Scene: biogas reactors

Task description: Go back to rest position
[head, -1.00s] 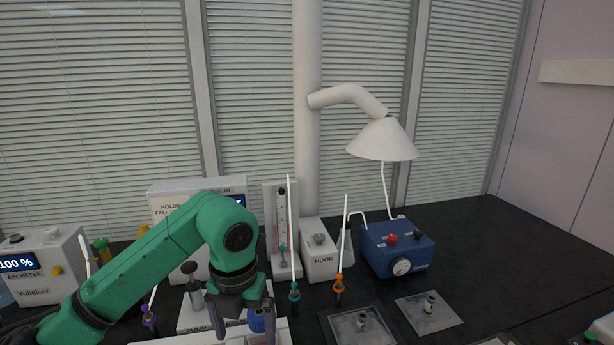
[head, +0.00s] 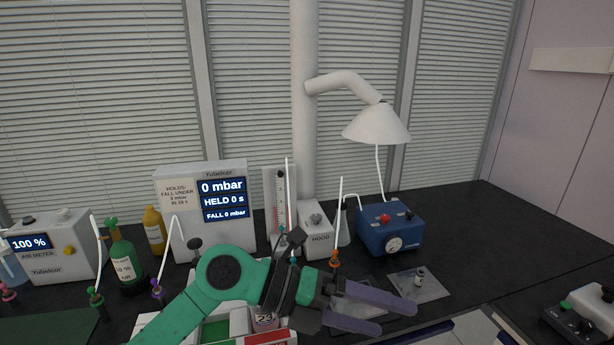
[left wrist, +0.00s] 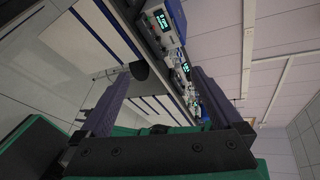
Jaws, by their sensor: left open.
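My left arm comes in from the lower left, low over the front of the bench. My left gripper (head: 398,318) points to the right, its two purple-grey fingers spread apart with nothing between them. It is above the front edge of the bench, in front of the grey plates. In the left wrist view the fingers of my left gripper (left wrist: 160,85) are also wide apart and empty, with the bench and room tilted beyond. My right gripper is not in view.
A display box (head: 205,215) reads 0 mbar. A green bottle (head: 124,265) and an air meter (head: 48,250) stand left. A blue pump box (head: 390,228) and a lamp-like hood (head: 377,124) are behind the gripper. A dark device (head: 585,318) is far right. The back-right bench is clear.

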